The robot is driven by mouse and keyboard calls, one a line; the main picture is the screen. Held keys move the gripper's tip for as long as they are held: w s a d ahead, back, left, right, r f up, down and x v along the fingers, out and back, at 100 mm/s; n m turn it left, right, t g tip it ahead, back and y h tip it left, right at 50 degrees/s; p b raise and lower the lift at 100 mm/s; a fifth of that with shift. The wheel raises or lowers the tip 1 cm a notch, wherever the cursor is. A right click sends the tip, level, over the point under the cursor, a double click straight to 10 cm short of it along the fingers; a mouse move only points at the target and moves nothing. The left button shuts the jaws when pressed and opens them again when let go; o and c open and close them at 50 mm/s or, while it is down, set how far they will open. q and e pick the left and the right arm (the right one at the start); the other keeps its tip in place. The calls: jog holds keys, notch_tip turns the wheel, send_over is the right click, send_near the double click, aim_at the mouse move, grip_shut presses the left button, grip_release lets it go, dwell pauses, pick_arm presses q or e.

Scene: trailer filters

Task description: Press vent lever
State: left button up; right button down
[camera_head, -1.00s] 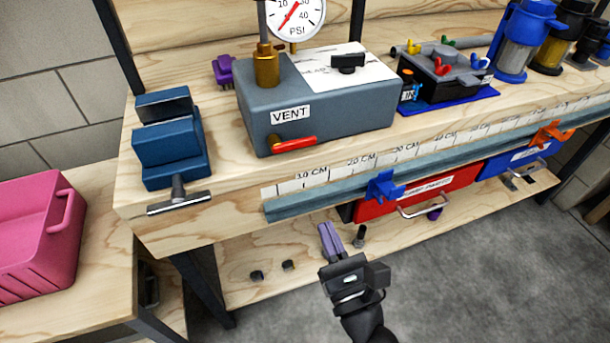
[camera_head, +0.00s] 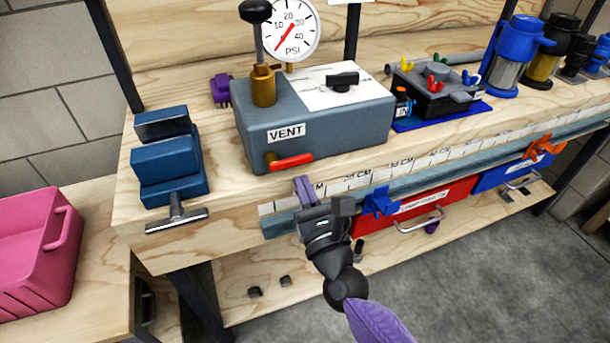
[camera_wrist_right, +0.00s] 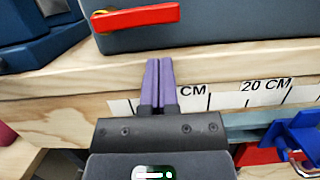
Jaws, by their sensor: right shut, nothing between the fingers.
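The red vent lever (camera_head: 291,161) sticks out to the right from a brass fitting on the front of the grey box (camera_head: 340,128), under the VENT label. It lies nearly level. In the right wrist view the lever (camera_wrist_right: 136,17) is at the top, above and a little left of my fingertips. My right gripper (camera_head: 302,180) has purple fingers, held together and empty. It is just below the lever, in front of the bench edge, apart from the lever. In the right wrist view its fingertips (camera_wrist_right: 158,62) point at the box's lower front. My left gripper is not in view.
A blue vise (camera_head: 168,165) stands left of the box. A pressure gauge (camera_head: 290,30) and a black-knobbed handle (camera_head: 256,12) rise behind the lever. A blue clamp (camera_head: 381,202) sits on the bench front rail to the right. A pink crate (camera_head: 38,250) is at far left.

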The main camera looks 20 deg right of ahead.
aim_at(291, 162)
notch_tip(291, 162, up, 2)
jog(key=shift+r+p, duration=0.1)
jog(key=shift+p, duration=0.2)
dwell(0.3)
jog(key=shift+r+n, duration=0.1)
jog(key=shift+n, duration=0.5)
jog(key=shift+d+y, duration=0.1)
jog(key=shift+y, duration=0.2)
